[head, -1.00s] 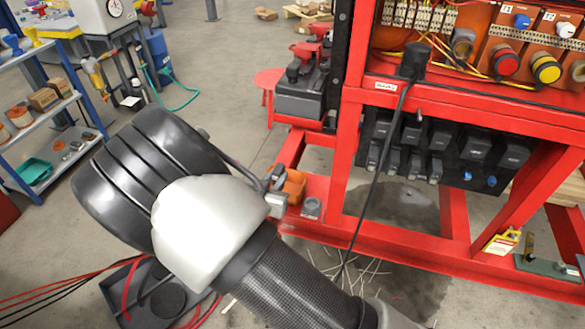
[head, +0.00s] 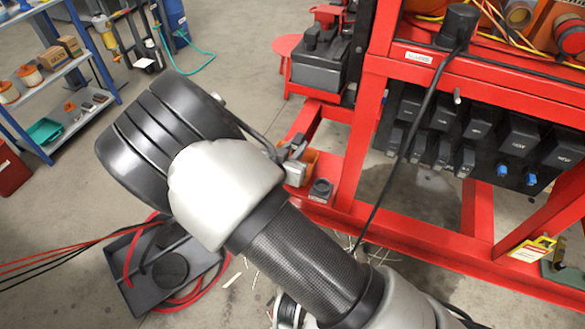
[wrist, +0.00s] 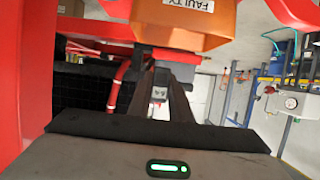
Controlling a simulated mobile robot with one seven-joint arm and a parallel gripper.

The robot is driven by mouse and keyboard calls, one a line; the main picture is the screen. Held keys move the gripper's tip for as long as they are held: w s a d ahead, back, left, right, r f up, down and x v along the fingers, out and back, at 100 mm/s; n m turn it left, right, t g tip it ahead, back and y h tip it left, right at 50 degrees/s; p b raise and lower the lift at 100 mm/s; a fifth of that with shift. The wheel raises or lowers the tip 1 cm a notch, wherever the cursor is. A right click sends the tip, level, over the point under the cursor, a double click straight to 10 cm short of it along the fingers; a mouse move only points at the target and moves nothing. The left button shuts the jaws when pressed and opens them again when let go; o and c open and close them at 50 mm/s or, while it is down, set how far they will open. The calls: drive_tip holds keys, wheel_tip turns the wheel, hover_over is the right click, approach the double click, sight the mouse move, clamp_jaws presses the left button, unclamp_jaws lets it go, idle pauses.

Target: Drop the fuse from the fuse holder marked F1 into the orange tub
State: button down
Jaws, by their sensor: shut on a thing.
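The orange tub (head: 311,158) stands on a red ledge of the skid in the head view, partly hidden behind my gripper. In the wrist view the tub (wrist: 190,28) is large at the top, with a label reading FAULTY upside down. My gripper (head: 296,150) is at the tub's near left side; the head view does not show clearly whether it touches. In the wrist view my gripper (wrist: 159,88) is shut on a small pale grey piece, seemingly the fuse (wrist: 158,94), mostly hidden between the dark fingers. The fuse holder marked F1 is not seen.
A black cable (head: 400,150) hangs in front of the red frame (head: 372,110). A dark tray (head: 165,270) with red hoses lies on the floor. Open floor lies left of the skid.

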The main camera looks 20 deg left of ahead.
drive_tip(key=shift+f, duration=0.5)
drive_tip(key=c, duration=1.5)
unclamp_jaws()
drive_tip(key=shift+c, duration=0.2)
drive_tip(key=p+v, duration=0.3)
drive_tip(key=v, duration=1.4)
drive_tip(key=shift+r+p, duration=0.15)
drive_tip(key=shift+p, duration=0.25)
drive_tip(key=shift+s+a, duration=0.1)
drive_tip(key=shift+s, duration=0.05)
